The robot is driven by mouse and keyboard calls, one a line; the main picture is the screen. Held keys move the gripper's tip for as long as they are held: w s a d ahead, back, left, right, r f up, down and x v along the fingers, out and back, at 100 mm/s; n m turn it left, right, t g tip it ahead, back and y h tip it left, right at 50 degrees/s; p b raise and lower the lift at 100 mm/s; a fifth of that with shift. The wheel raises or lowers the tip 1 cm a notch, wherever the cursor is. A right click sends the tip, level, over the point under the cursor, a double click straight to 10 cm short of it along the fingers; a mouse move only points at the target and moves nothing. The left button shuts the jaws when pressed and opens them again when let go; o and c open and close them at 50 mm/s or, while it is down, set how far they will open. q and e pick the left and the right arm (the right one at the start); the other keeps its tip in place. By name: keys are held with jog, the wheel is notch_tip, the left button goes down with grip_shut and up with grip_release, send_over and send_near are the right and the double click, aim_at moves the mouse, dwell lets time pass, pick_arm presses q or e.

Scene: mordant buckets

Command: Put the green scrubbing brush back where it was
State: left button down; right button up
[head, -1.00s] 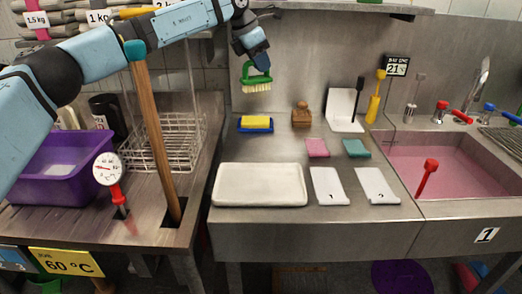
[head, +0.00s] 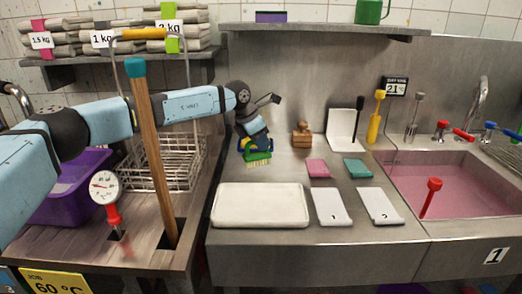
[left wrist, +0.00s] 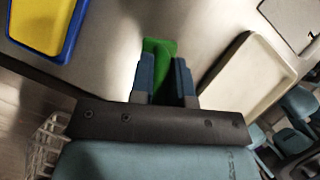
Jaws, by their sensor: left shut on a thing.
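The green scrubbing brush (head: 258,158) is held bristles down in my left gripper (head: 255,143), low over the steel counter between the back wall and the white tray. I cannot tell whether the bristles touch the counter. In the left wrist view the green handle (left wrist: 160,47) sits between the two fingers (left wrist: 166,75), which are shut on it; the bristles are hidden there. A blue dish with a yellow sponge is mostly hidden behind the gripper in the head view; its blue rim (left wrist: 72,35) shows clear of the brush in the left wrist view. My right gripper is not in view.
The white tray (head: 260,206) lies in front of the brush. A wooden stamp (head: 302,135), a pink sponge (head: 318,168) and a teal sponge (head: 358,168) are to the right. A wooden pole (head: 152,150) and a wire basket (head: 187,165) stand left.

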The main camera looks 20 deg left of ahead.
aim_at(245, 154)
pick_arm(q)
jog(key=shift+f, duration=1.25)
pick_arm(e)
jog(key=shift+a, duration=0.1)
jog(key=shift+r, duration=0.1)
pick_arm(q)
jog(key=shift+f, duration=0.15)
jog(key=c, duration=1.1)
grip_release()
jog(key=p+v, duration=0.1)
jog(key=v, duration=1)
jog(key=shift+w, duration=0.1)
jog(key=shift+a+r, duration=0.25)
jog(key=shift+r, duration=0.35)
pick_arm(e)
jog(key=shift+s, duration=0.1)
